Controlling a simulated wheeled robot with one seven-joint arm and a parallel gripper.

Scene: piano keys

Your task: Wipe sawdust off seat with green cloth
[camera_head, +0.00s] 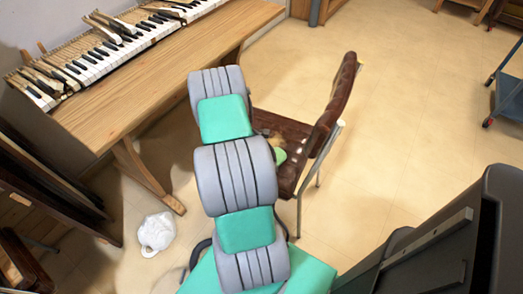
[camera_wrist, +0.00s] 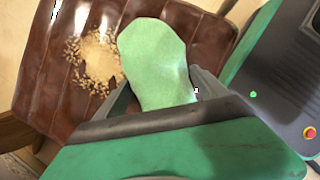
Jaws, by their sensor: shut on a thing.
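The brown leather chair seat (camera_wrist: 45,85) fills the upper left of the wrist view. A patch of pale sawdust (camera_wrist: 98,60) lies on it, with loose crumbs around its edge. My gripper (camera_wrist: 160,92) is shut on the green cloth (camera_wrist: 152,55), which sticks out beyond the fingers, just right of the sawdust. I cannot tell whether the cloth touches the seat. In the head view the chair seat (camera_head: 288,172) is partly hidden behind my arm, and a bit of the green cloth (camera_head: 280,156) shows over it, beside the sawdust (camera_head: 274,143).
The chair's backrest (camera_head: 335,100) rises on the seat's right side. A wooden table (camera_head: 200,50) with piano keys (camera_head: 95,60) stands at the left. Open floor (camera_head: 410,110) lies right of the chair.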

